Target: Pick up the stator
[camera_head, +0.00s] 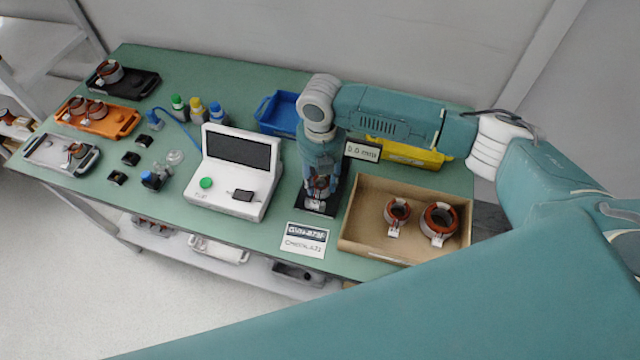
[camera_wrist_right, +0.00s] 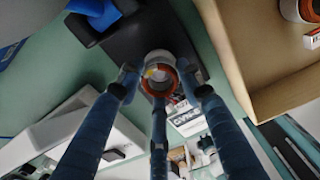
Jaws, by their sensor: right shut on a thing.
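My right gripper (camera_head: 319,186) points down over a black base plate (camera_head: 314,208) between the white test device and the cardboard box. It is shut on a stator with a copper-orange winding and a pale ring; the stator (camera_wrist_right: 160,76) shows between the fingers in the right wrist view. In the head view the fingers partly cover this stator. I cannot tell whether it touches the black plate. Two other stators, a smaller stator (camera_head: 397,212) and a larger stator (camera_head: 439,222), sit in the cardboard box (camera_head: 358,245). My left gripper is not in view.
The white test device (camera_head: 233,171) stands close left of my right gripper. A blue bin (camera_head: 277,113) and yellow bin (camera_head: 412,152) are behind. A label card (camera_head: 305,239) lies in front. Stator trays, such as the orange tray (camera_head: 118,121), and colored bottles occupy the left table.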

